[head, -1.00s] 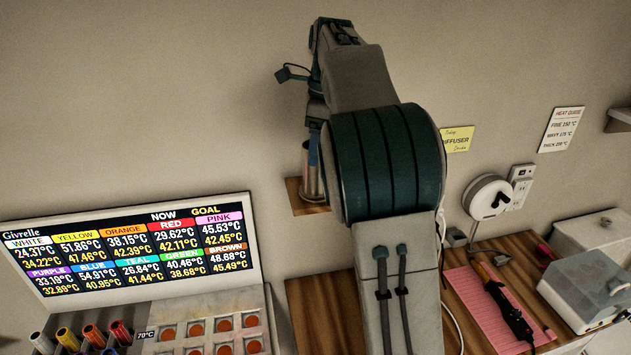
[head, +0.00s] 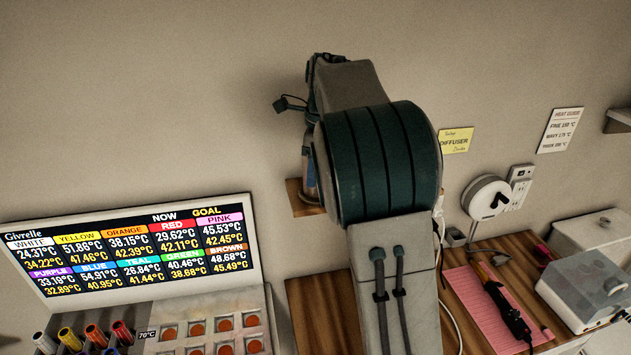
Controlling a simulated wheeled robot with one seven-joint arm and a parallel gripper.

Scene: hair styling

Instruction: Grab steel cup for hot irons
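A small wooden wall shelf (head: 302,198) shows to the left of my arm's large dark green joint. The steel cup's place on this shelf is now almost wholly covered by my arm. Only a narrow blue-grey and metallic strip shows between the shelf and the joint, and I cannot tell how much of it is cup and how much is my gripper. My gripper (head: 310,165) is at the shelf, beside or over the cup. Its fingers are hidden behind my arm, so neither their opening nor any contact with the cup can be seen.
A lit temperature display (head: 135,248) stands at the lower left above colored rollers and a heated tray (head: 222,322). On the right, a wooden counter (head: 328,310) holds a pink mat (head: 480,300) with a black styling tool (head: 507,312) and a grey box (head: 585,285).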

